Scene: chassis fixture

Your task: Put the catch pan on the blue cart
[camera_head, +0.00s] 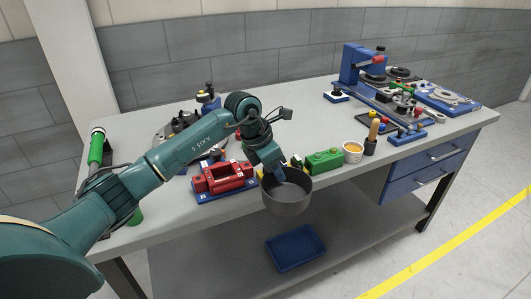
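The catch pan (287,203) is a round, dark grey, open pan at the front edge of the table, and its lower part overlaps that edge in the picture. My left gripper (278,173) reaches down at the pan's back-left rim and appears closed on it; the fingertips are small and partly hidden by the rim. The pan looks upright and held up at the edge. My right gripper is not in view. I cannot make out a blue cart in this view.
A red fixture (225,177) on a blue base is left of the pan. A green block (323,161) and a yellow-filled cup (352,152) are to its right. A blue tray (295,247) lies on the lower shelf. Blue drawers (428,172) hang at the right. Open floor lies in front.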

